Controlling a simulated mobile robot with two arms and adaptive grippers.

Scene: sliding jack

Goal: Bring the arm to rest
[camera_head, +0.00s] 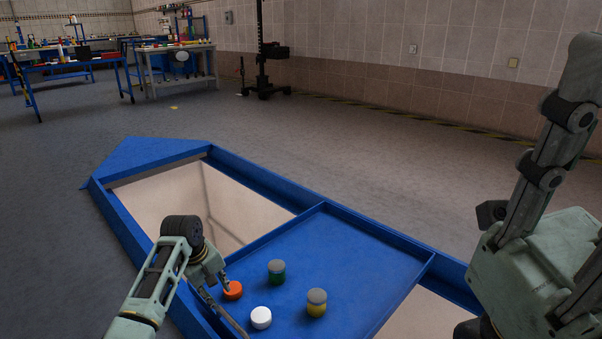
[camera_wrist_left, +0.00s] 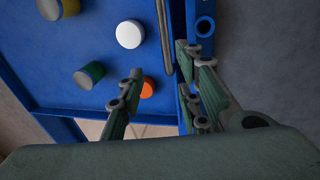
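My left gripper (camera_head: 212,284) is low over the near-left edge of a blue frame. In the left wrist view its two fingers (camera_wrist_left: 160,62) are apart, with a thin grey bar (camera_wrist_left: 164,30) seen between and beyond them. The bar also shows beside the gripper in the head view (camera_head: 223,312). I cannot tell whether the fingers touch it. Parts of my right arm (camera_head: 540,262) fill the right side of the head view; its gripper does not show.
A blue sliding tray (camera_head: 370,275) in the frame (camera_head: 130,222) carries an orange cap (camera_head: 233,290), a white cap (camera_head: 261,317), a green jar (camera_head: 276,273) and a yellow jar (camera_head: 316,303). Openings lie on both sides of the tray.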

